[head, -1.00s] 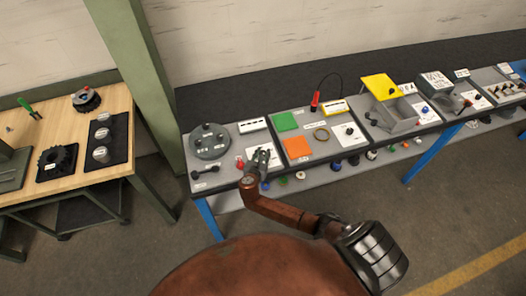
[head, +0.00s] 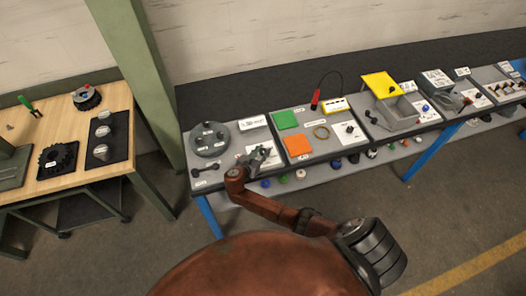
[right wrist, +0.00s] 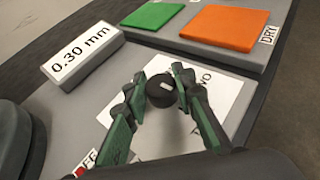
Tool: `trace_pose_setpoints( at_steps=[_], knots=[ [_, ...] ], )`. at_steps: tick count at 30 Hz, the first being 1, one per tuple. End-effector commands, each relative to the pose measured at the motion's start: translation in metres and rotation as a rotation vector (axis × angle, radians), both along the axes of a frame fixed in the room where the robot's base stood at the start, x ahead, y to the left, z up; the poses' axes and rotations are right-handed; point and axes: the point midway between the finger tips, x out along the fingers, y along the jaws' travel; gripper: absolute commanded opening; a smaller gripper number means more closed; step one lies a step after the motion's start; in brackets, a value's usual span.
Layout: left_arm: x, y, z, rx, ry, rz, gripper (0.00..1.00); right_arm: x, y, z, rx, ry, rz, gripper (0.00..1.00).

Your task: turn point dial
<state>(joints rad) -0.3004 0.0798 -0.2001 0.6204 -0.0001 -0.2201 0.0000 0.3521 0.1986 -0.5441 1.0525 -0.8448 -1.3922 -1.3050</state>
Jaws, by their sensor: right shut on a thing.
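The point dial is a round black knob (right wrist: 161,90) with a short white mark on top, seen in the right wrist view. It stands on a white card (right wrist: 185,135); one printed word reads "TWO", and other lettering is partly hidden. My right gripper (right wrist: 162,86) has its two green-padded fingers on either side of the knob and is shut on it. In the head view the right gripper (head: 262,156) reaches down over the card, and the hand hides the knob. My left gripper is not in view.
A block labelled "0.30 mm" (right wrist: 83,53) stands left of the card. Green (right wrist: 153,14) and orange (right wrist: 226,26) pads lie beyond it.

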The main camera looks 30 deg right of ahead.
Motion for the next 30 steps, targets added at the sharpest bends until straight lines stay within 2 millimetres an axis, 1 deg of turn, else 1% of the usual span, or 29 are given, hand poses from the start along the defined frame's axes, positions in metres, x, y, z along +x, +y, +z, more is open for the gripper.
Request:
trace_pose_setpoints(
  at_steps=[1,2,9,17,20,23,30],
  knots=[
    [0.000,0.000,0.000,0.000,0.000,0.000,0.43,0.000,-0.001,0.001,0.000,-0.001,0.000,0.00],
    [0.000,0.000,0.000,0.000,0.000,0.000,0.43,0.000,-0.001,0.001,0.000,-0.001,0.000,0.25],
    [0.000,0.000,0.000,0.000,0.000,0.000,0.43,0.000,0.000,0.000,0.000,-0.002,0.001,0.42],
    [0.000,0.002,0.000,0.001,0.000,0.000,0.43,0.000,0.000,0.000,0.000,0.000,0.001,0.43],
    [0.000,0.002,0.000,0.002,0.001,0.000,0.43,-0.002,0.004,0.002,0.001,-0.002,0.002,0.43],
    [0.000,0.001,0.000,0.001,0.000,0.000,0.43,-0.008,0.014,0.006,0.002,-0.001,0.002,0.43],
    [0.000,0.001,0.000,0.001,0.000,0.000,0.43,-0.031,0.053,0.024,0.005,0.000,0.001,0.43]
  ],
)
